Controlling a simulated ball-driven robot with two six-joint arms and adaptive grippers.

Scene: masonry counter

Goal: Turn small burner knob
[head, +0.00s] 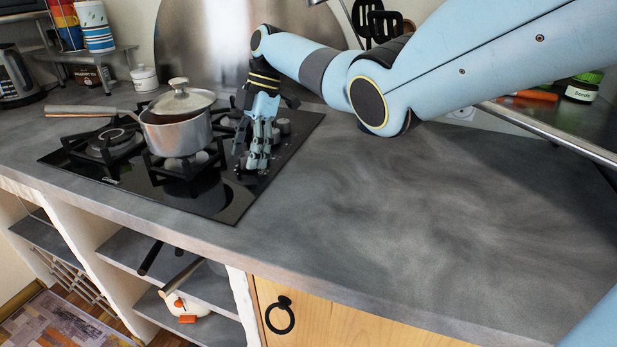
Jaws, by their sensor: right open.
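The black glass cooktop (222,204) is set into the grey counter. Its dark knobs (284,126) stand along the right side. My right gripper (254,163) reaches down over this right side with its fingers pointing down. It is open, with nothing seen between its fingers. It hides part of the knob row, so I cannot tell which knob belongs to the small burner or whether the fingers touch one. My left gripper is out of view.
A steel pot (176,134) with a tilted lid (182,100) sits on the burner grates just left of my right gripper. A white lidded jar (144,78) stands behind. The counter (400,220) to the right is clear.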

